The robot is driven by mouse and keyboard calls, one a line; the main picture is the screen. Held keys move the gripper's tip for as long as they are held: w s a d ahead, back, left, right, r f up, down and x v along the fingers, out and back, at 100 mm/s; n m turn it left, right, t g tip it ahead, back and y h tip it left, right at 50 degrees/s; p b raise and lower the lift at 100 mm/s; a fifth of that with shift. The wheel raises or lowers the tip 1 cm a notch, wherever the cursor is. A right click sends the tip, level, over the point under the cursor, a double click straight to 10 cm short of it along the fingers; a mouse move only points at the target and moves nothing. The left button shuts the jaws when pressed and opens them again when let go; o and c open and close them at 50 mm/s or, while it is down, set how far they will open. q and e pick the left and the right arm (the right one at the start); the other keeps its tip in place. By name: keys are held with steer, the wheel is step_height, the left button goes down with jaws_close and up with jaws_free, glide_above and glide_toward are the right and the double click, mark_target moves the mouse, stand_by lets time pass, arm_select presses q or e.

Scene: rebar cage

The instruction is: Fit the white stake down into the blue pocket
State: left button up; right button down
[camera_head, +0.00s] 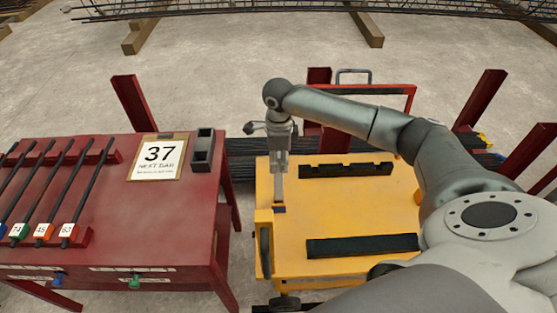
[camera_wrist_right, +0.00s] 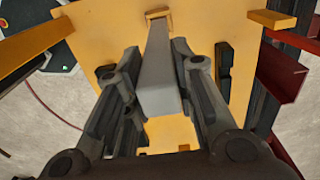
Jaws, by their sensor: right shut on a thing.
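In the head view the stake (camera_head: 279,188) hangs below the fingers, roughly upright. Its lower end is at a small dark patch on the cart deck. In the wrist view its far end is close to a small tan bracket (camera_wrist_right: 157,12). I cannot make out a clearly blue pocket. My left gripper is not in view.
Black notched rails (camera_head: 346,170) lie on the cart deck. A red table (camera_head: 110,210) to the left carries dark bars with numbered tags, a sign marked 37 (camera_head: 158,158) and a dark holder (camera_head: 203,150). Red posts (camera_head: 133,102) stand around.

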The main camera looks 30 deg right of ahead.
mark_target(279, 175)
stand_by(0.4)
steer(key=shift+f+b, duration=2.9)
steer(key=shift+f, duration=0.4)
steer(key=c, duration=1.1)
jaws_free()
step_height(279, 175, up, 12)
steer(key=shift+r, duration=0.1)
